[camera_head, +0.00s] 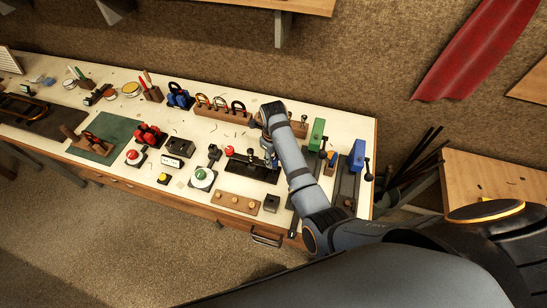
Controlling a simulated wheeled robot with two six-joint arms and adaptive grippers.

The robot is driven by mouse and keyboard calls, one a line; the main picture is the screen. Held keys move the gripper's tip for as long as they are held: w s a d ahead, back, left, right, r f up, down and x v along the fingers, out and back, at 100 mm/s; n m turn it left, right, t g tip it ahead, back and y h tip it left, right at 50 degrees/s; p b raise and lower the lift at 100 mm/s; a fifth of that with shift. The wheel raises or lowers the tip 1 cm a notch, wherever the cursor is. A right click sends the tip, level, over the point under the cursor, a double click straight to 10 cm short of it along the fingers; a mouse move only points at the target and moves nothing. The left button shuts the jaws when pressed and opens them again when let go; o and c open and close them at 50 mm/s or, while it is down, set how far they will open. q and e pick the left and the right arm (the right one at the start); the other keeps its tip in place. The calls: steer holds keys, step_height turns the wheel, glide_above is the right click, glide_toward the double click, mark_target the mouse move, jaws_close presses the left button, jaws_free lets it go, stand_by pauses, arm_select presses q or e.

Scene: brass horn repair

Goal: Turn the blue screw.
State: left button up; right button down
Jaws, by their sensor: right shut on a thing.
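My right arm reaches in from the lower right, and its gripper (270,158) points down at the right part of a black fixture (243,168) on the bench. How far the screw is turned cannot be seen. My left gripper is not in view.
A green vise (317,134) and a blue vise (357,155) stand right of my arm. A red knob (229,150) and a green-topped round device (202,178) are on the left. A wooden block with pegs (236,201) lies near the front edge. Wooden racks stand behind.

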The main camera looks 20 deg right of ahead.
steer(key=shift+r+m, duration=0.1)
steer(key=shift+m, duration=1.6)
steer(key=shift+w, duration=0.1)
steer(key=c, duration=1)
jaws_free()
